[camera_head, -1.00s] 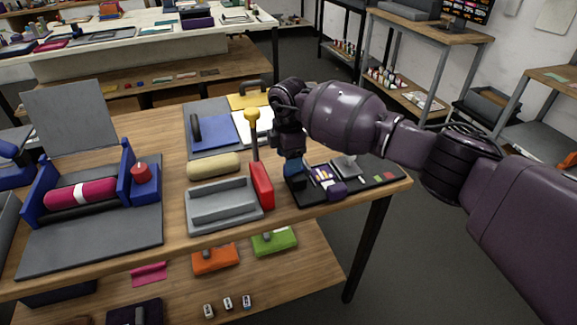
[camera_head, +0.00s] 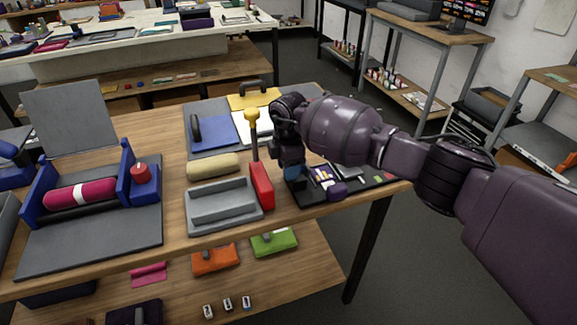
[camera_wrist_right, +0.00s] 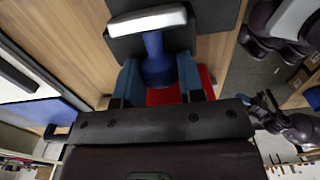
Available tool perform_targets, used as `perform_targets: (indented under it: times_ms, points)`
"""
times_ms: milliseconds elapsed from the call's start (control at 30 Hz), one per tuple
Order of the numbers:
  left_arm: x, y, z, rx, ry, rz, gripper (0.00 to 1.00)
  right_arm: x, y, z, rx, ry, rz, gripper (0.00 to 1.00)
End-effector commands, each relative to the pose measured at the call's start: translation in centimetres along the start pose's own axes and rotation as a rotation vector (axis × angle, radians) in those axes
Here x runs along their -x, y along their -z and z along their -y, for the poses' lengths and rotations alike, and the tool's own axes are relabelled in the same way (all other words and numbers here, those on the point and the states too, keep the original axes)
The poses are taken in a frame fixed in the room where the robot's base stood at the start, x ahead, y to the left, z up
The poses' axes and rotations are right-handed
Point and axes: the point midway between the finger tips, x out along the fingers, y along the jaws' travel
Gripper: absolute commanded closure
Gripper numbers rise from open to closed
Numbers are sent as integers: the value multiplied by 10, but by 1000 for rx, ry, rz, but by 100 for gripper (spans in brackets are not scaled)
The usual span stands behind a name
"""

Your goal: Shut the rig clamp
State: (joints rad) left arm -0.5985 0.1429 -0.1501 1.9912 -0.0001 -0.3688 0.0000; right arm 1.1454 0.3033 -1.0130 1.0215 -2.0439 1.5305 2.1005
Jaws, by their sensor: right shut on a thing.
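The clamp with the upright yellow-knobbed lever (camera_head: 254,130) has a red body (camera_head: 262,186) along the right side of a grey cradle (camera_head: 222,206). My right gripper (camera_head: 293,172) points down just right of the red body. In the right wrist view its fingers (camera_wrist_right: 160,82) close around a blue handle (camera_wrist_right: 155,55) with a pale bar (camera_wrist_right: 147,20) at its end. Red shows behind the fingers there. I cannot tell whether the handle touches anything below. My left gripper is not in view.
A blue stand (camera_head: 145,188) with a magenta roll (camera_head: 80,194) sits on a grey mat at left. A beige roll (camera_head: 213,166) lies behind the cradle. A dark mat (camera_head: 310,199) with small items lies at right, near the table edge.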

Motion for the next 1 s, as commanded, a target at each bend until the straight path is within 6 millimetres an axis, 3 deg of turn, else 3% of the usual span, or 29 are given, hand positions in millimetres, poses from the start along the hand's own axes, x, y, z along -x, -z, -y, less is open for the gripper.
perform_targets:
  times_ms: [367,1000]
  points:
    - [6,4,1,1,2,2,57,6,-7,0,-4,0,-100,88]
    - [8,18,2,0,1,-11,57,14,-31,0,-5,-1,-532,88]
